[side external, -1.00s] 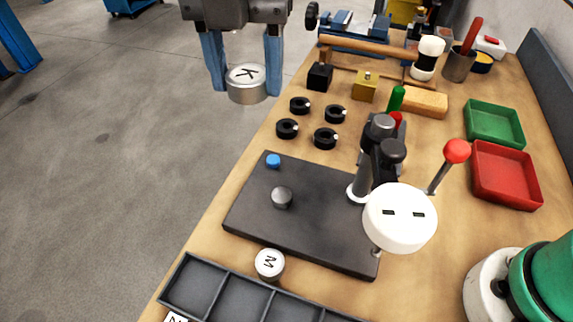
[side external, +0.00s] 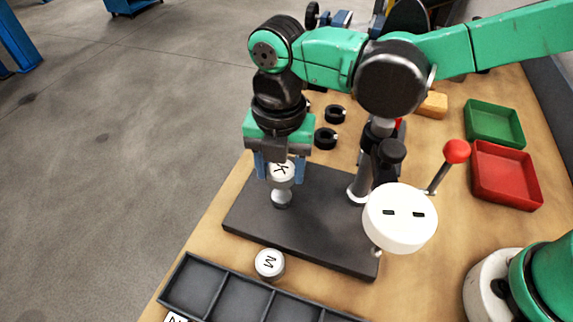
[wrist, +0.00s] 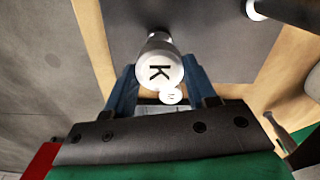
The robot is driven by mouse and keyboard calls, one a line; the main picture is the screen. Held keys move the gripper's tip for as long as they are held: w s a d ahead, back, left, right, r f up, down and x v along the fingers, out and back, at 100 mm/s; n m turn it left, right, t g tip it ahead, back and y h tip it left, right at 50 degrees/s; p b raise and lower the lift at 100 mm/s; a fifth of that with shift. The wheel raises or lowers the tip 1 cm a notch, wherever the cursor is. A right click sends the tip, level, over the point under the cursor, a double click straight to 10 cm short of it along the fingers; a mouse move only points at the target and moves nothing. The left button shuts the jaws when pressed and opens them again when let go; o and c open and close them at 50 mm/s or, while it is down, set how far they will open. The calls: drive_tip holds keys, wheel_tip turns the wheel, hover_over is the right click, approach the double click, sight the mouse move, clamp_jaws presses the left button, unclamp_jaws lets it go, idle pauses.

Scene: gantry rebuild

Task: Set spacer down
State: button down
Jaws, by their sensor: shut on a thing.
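My gripper (side external: 279,165) is shut on a round metal spacer (side external: 281,173) with a white top marked K. The spacer is upright between the two blue fingers, and it also shows in the wrist view (wrist: 158,72). It is directly over the small round metal post (side external: 281,199) on the dark base plate (side external: 315,230). I cannot tell whether the spacer touches the post. A second spacer marked M (side external: 269,263) stands by the plate's front edge and also shows in the wrist view (wrist: 171,95).
A press column with a white round head (side external: 400,217) and a red-knobbed lever (side external: 456,152) stands right of my gripper. A dark compartment tray (side external: 230,297) lies in front. Green (side external: 494,122) and red (side external: 507,175) trays are at the right. Black rings (side external: 326,138) lie behind.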

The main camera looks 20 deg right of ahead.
sight(280, 171)
drive_tip(key=shift+f, duration=1.85)
drive_tip(key=shift+f, duration=0.1)
drive_tip(key=shift+c, duration=1.4)
unclamp_jaws()
wheel_tip(280, 171, up, 12)
drive_tip(key=shift+r, duration=0.15)
